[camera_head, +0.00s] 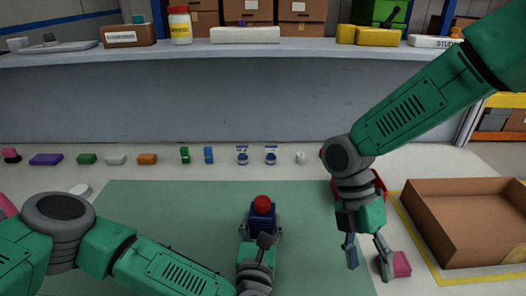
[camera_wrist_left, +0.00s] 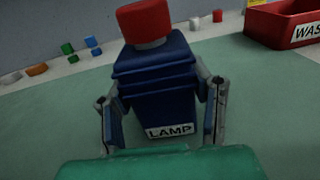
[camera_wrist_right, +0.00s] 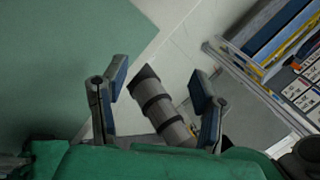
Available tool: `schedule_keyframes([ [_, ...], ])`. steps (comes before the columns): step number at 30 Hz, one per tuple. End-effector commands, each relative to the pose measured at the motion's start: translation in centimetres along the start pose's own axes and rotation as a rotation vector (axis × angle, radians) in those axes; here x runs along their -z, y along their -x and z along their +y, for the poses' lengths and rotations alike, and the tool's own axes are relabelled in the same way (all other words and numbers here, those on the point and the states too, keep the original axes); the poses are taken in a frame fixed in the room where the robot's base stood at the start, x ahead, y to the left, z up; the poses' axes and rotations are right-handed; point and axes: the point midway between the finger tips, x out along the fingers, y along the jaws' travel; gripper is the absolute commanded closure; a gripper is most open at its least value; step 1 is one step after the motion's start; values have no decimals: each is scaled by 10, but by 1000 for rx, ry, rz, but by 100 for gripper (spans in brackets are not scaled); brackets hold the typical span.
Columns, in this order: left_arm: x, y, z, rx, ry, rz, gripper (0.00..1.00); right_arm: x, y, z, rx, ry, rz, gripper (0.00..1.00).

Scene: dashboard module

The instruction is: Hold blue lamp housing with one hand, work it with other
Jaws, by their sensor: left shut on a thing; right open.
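The blue lamp housing (camera_head: 262,220) stands upright on the green mat, with a red cap (camera_head: 262,203) on top. In the left wrist view the ribbed housing (camera_wrist_left: 158,85) shows a white LAMP label, and the red cap (camera_wrist_left: 145,22) sits above it. My left gripper (camera_head: 258,240) is shut on the housing, with one finger on each side in the left wrist view (camera_wrist_left: 162,115).
A pink block (camera_head: 402,264) is beside my right fingertips. An open cardboard box (camera_head: 485,248) stands at the right. A red bin (camera_wrist_left: 284,22) is partly hidden behind my right arm in the head view. Several small parts line the back, including a blue one (camera_head: 208,155). The mat (camera_head: 160,205) has free room.

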Motion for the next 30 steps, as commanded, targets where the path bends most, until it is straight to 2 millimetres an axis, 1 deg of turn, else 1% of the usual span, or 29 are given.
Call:
schedule_keyframes([
  [1,1,0,1,-1,-1,2,100,8,27,17,-63,119,-31,46],
  [2,1,0,0,-1,-2,2,100,12,42,25,-95,196,-50,46],
  [3,1,0,0,-1,-2,2,100,19,62,36,-138,300,-80,46],
  [5,1,0,0,-1,-2,2,100,31,92,50,-197,452,-126,46],
  [6,1,0,0,-1,-3,3,100,39,113,58,-232,550,-161,46],
  [8,1,0,0,-1,-3,3,100,52,141,67,-277,686,-214,46],
  [9,1,0,0,-1,-3,3,100,61,158,73,-304,767,-247,46],
  [12,1,0,0,-1,-3,3,100,81,194,85,-358,927,-323,46],
  [15,1,0,-1,-1,-2,3,100,97,219,94,-398,1031,-379,46],
  [18,1,0,-1,-1,-2,3,100,106,233,100,-423,1086,-412,46],
  [20,1,0,-1,-1,-2,3,100,109,237,102,-431,1104,-423,46],
  [22,1,0,-1,0,-2,3,100,110,236,105,-434,1114,-427,46],
  [26,1,0,-1,0,-2,3,100,108,222,114,-433,1115,-427,46],
  [30,1,0,-1,0,-2,3,100,105,200,128,-432,1116,-426,46],
])
